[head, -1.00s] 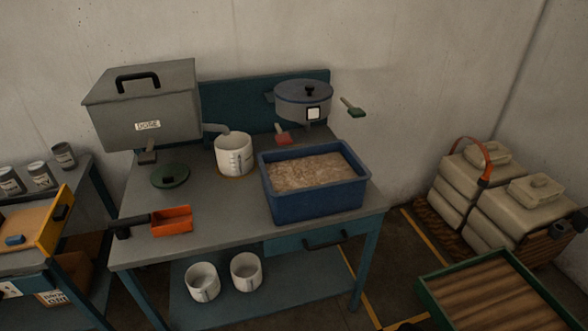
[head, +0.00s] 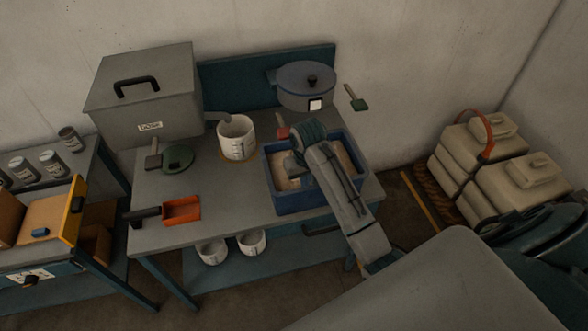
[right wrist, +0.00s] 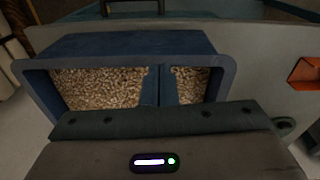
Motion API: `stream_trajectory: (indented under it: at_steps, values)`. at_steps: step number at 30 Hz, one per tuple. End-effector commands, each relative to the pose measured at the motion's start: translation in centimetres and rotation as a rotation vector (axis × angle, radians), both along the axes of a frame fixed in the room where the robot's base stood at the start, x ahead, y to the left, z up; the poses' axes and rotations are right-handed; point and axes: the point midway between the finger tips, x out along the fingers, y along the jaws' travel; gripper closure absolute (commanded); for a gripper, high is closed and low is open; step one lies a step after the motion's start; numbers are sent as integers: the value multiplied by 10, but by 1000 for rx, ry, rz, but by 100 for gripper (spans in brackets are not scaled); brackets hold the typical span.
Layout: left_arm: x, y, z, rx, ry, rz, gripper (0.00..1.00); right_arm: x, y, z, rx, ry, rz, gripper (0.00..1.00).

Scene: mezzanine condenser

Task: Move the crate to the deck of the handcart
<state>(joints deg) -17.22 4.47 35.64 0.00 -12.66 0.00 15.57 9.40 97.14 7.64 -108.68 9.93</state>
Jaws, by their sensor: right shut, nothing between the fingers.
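The crate is taken to be the open blue bin (head: 308,200), which stands upright on the grey worktable and holds tan pellets. My right gripper (head: 298,165) is over the bin, with its arm crossing the right side and hiding part of the rim. In the right wrist view the shut, empty fingers (right wrist: 157,85) point toward the pellets between the bin's walls (right wrist: 130,45). I cannot tell whether they touch anything. No handcart deck shows clearly now; my arm covers the lower right. My left gripper is not in view.
On the worktable (head: 225,200) are a grey lidded box (head: 145,110), a white pot (head: 237,138), a grey pot (head: 307,88) and an orange tray (head: 182,209). Strapped tan containers (head: 510,180) stand at right. A yellow-edged board (head: 50,215) is at left.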

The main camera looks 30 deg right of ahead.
Motion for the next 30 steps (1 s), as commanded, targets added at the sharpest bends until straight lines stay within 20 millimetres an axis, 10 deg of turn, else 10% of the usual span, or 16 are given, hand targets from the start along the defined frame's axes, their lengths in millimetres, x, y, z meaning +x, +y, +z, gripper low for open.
stream_trajectory:
  at_steps: [15,25,30]
  values:
    - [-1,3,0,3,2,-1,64,66,-11,55,37,67,-70,100]
    - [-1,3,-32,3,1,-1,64,66,-11,22,37,69,-71,100]
    - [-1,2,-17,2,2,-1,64,65,-10,-8,37,74,-71,100]
